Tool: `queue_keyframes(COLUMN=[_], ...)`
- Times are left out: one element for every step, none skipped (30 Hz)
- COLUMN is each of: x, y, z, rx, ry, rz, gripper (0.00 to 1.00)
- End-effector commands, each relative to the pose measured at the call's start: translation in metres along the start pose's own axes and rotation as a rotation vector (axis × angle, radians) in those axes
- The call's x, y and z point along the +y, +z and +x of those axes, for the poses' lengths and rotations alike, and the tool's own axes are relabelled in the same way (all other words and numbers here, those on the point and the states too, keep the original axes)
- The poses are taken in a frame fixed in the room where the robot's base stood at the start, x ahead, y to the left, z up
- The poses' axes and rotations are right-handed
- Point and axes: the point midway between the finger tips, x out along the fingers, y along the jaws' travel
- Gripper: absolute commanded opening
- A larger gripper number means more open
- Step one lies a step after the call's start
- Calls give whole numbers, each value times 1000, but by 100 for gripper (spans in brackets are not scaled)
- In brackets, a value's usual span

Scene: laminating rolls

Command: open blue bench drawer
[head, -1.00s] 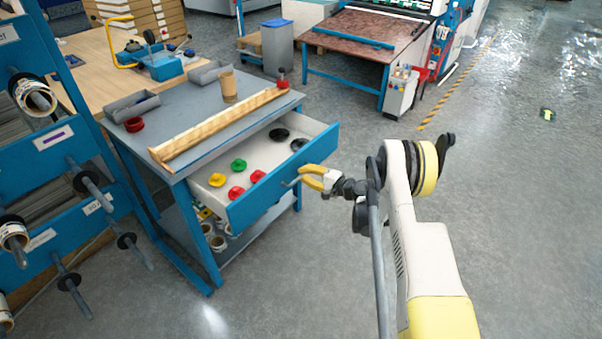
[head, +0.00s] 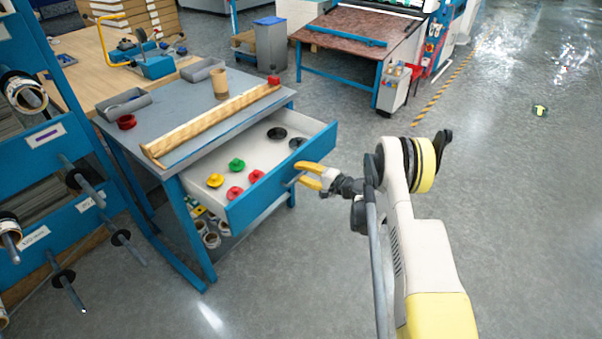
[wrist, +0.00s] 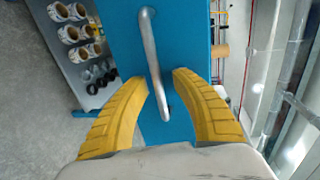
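The blue bench drawer (head: 285,187) is pulled well out from under the grey bench top (head: 172,98). Its pale inside holds red, green, yellow and black round pieces. The metal bar handle (wrist: 152,60) is on the drawer's blue front, which also shows in the wrist view (wrist: 120,30). My gripper (head: 300,174) is at the handle. In the wrist view its yellow fingers (wrist: 160,78) stand apart on either side of the bar, with visible gaps. Contact with the bar is hard to tell.
A blue rack (head: 45,150) with spindles stands at the left.

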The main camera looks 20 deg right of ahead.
Motion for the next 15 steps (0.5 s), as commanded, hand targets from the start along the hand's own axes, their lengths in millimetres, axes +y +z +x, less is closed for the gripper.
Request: queue_keyframes(x=[0, 0, 0, 0, 0, 0, 0, 0, 0, 0, 0, 0, 0, 0, 0], y=[0, 0, 0, 0, -1, -1, -2, -1, -1, -2, -2, -1, -2, -1, -1], z=[-1, -2, -4, -7, -11, -17, -23, -29, -38, -45, -52, -61, -68, -75, -83], rx=[0, 0, 1, 1, 1, 2, 3, 3, 3, 4, 4, 3, 4, 4, 3], ry=[0, 0, 0, 0, 0, 0, 0, 0, 0, 0, 0, 0, 0, 0, 0], rz=[0, 0, 0, 0, 1, 1, 1, 1, 1, 1, 1, 1, 1, 1, 1], gripper=[32, 32, 32, 32, 32, 32, 32, 32, 32, 32, 32, 32, 32, 32, 32])
